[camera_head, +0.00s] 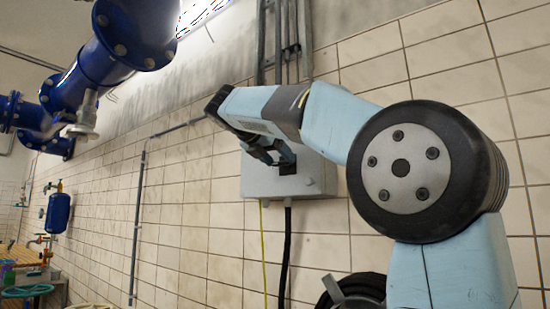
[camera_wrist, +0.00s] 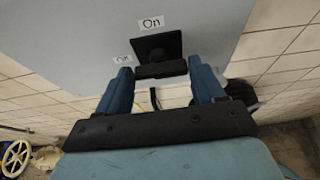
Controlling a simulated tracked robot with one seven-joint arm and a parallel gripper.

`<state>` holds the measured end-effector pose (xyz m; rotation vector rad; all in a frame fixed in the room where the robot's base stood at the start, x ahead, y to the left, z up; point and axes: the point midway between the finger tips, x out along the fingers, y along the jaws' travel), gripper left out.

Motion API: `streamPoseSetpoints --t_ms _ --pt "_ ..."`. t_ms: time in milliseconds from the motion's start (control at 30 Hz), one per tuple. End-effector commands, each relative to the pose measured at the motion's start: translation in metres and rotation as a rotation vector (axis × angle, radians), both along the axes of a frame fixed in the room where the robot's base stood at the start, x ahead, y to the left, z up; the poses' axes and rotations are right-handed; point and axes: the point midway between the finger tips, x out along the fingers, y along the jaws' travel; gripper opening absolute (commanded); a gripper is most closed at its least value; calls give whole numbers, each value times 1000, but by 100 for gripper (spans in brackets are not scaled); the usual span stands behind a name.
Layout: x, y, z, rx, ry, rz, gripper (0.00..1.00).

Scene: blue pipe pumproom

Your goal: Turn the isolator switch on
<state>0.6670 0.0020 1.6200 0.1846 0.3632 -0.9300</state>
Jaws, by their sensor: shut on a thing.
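The isolator switch is on the front of a grey box (camera_head: 290,178) on the tiled wall. In the wrist view, it has a black square base (camera_wrist: 158,44) and a black handle (camera_wrist: 160,71) that lies across the picture. A label reading "On" (camera_wrist: 151,23) is above the base; a second small label (camera_wrist: 122,60), hard to read, is at its left. My gripper (camera_wrist: 159,68) has one blue finger on each side of the handle and is shut on it. In the head view my gripper (camera_head: 272,153) is at the box front, and the arm hides most of the switch.
Grey conduits (camera_head: 278,40) run up from the box, and a black cable (camera_head: 286,255) and a yellow one hang below. A large blue pipe (camera_head: 135,32) crosses the upper left. A yellow handwheel (camera_wrist: 15,158) is low at the left.

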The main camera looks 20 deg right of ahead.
Motion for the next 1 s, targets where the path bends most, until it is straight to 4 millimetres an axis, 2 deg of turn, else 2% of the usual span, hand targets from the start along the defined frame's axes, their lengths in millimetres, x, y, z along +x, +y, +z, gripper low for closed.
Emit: streamPoseSetpoints --t_ms 67,100,467,1000 --pt "0 0 0 1 1 -1 39" --pt "0 7 0 1 1 2 37" --pt "-2 -2 0 42 -59 -2 38" --pt "-9 -7 -3 309 -425 -4 38"
